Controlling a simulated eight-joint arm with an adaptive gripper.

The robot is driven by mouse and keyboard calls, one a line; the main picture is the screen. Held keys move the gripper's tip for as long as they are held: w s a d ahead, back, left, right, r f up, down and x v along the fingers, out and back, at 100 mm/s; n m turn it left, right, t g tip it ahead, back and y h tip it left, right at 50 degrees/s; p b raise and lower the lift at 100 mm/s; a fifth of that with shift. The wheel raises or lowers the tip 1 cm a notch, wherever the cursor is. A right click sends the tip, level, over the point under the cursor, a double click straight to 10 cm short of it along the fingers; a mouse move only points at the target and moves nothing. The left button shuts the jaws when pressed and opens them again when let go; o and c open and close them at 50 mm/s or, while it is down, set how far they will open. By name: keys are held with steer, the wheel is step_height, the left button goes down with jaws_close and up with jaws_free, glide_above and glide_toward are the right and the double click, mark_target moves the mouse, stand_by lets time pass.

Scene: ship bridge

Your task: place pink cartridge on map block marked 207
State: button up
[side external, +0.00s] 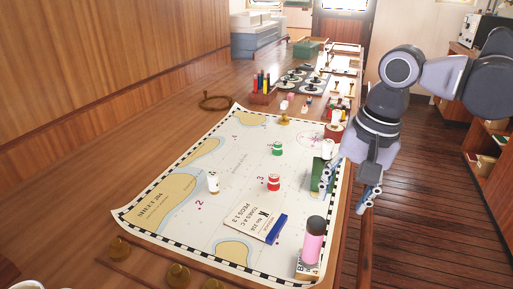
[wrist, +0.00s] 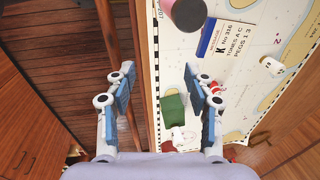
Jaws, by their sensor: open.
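The pink cartridge (side external: 314,242) with a dark cap stands upright at the near right corner of the map (side external: 180,229). A pale block (side external: 307,270) with dark marks shows at its foot; I cannot tell how fully the cartridge rests on it. My gripper (side external: 345,190) is open and empty, apart from the cartridge, over the map's right edge. Its two fingers (wrist: 160,86) are spread in the wrist view.
A green block (side external: 317,173) stands close to my gripper. A red-and-white spool (side external: 273,183), a green spool (side external: 278,149) and a white piece (side external: 213,182) stand on the map. Floor lies right of the table.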

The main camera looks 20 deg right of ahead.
steer(key=s+d+f+n+t, duration=0.1)
steer(key=d+f+n, duration=0.3)
steer(key=d, duration=0.4)
steer(key=s+d+f+n+t, duration=0.1)
steer(key=d+f+n+t, duration=0.3)
steer(key=d, duration=0.4)
steer(key=shift+s+d+f+n+t+h, duration=0.2)
steer(key=shift+d+f+n+t+h, duration=0.15)
steer(key=shift+f+n, duration=0.45)
